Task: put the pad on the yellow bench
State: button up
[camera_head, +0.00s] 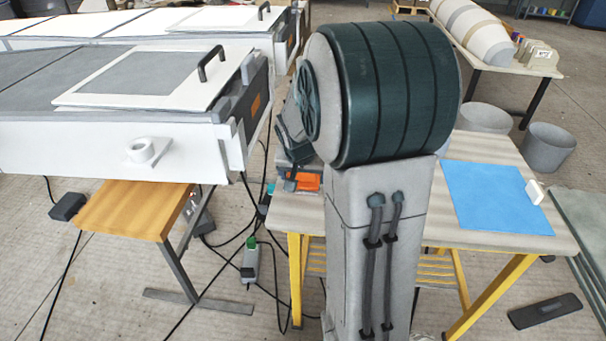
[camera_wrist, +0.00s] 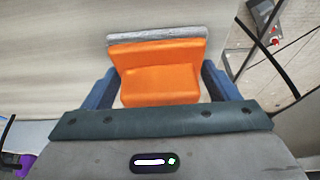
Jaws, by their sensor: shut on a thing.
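The pad (camera_wrist: 158,75) is an orange block with a grey layer along its far edge in the wrist view. My gripper (camera_wrist: 160,88) is shut on it, with one dark finger on each side. In the head view the pad's orange (camera_head: 307,181) shows low behind my arm, by the left end of the yellow bench. The yellow bench (camera_head: 400,222) has a pale top and yellow legs. Its pale top (camera_wrist: 60,70) lies behind the pad in the wrist view. Whether the pad touches the top cannot be told. My arm hides much of the bench's left part.
A blue sheet (camera_head: 495,197) and a small white block (camera_head: 535,191) are on the bench's right part. A white mould (camera_head: 100,140) on a wooden stand (camera_head: 130,208) is at the left. Black cables cross the floor between. Grey buckets (camera_head: 548,147) stand behind the bench.

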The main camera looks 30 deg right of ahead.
jog(key=o, duration=0.9)
jog(key=shift+r+p, duration=0.2)
jog(key=shift+p, duration=0.1)
jog(key=p+v, duration=0.3)
jog(key=v, duration=0.8)
jog(key=s+a+f+n+y, duration=0.1)
jog(key=s+a+n, duration=0.1)
jog(key=s, duration=0.3)
jog(key=s+a+f+n+g, duration=0.1)
jog(key=s+a+n, duration=0.1)
jog(key=s+a, duration=0.3)
jog(key=s+a+f+n+g+y, duration=0.1)
jog(key=s+a+n, duration=0.1)
jog(key=s, duration=0.4)
jog(key=shift+s+a+n+y, duration=0.15)
jog(key=shift+a+n+y, duration=0.2)
jog(key=shift+a, duration=0.45)
